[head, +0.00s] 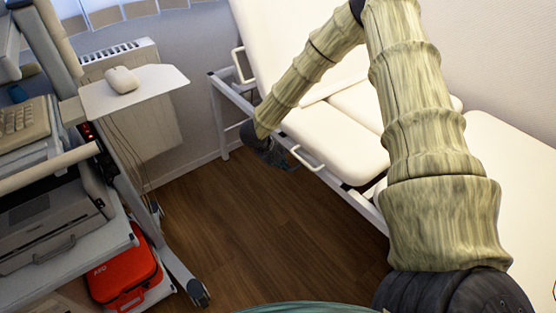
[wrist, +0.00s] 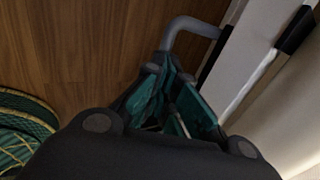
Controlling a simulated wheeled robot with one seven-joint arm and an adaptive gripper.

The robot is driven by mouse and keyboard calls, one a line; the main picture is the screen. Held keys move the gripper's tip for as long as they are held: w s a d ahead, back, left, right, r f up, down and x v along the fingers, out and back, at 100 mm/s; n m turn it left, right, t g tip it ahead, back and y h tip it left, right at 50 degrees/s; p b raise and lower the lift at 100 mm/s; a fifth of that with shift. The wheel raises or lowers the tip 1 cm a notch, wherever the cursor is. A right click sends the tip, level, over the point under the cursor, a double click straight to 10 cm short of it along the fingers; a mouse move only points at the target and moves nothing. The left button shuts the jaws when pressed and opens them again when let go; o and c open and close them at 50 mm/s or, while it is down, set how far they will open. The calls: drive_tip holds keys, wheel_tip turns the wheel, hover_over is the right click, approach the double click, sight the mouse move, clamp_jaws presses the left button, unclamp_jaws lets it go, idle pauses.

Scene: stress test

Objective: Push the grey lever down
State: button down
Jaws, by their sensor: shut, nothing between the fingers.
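The grey lever (wrist: 188,28) is a bent bar at the side of the exam couch, seen just beyond my fingertips in the wrist view. In the head view a pale bent handle (head: 306,160) at the couch edge, just right of my gripper, appears to be the same lever. My gripper (head: 280,158) is dark and shut, with nothing held. It also shows in the wrist view (wrist: 170,80), with teal inner finger parts. The fingertips are close to the lever's bent end; I cannot tell whether they touch it.
The cream couch (head: 325,135) has a white frame and another bent handle (head: 240,66) further back. A cart (head: 60,256) with a keyboard, mouse (head: 122,79) and red AED bag (head: 124,276) stands at left. The wooden floor (head: 240,220) between is clear.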

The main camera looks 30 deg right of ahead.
drive_tip(key=shift+d+f, duration=0.15)
drive_tip(key=shift+f, duration=0.15)
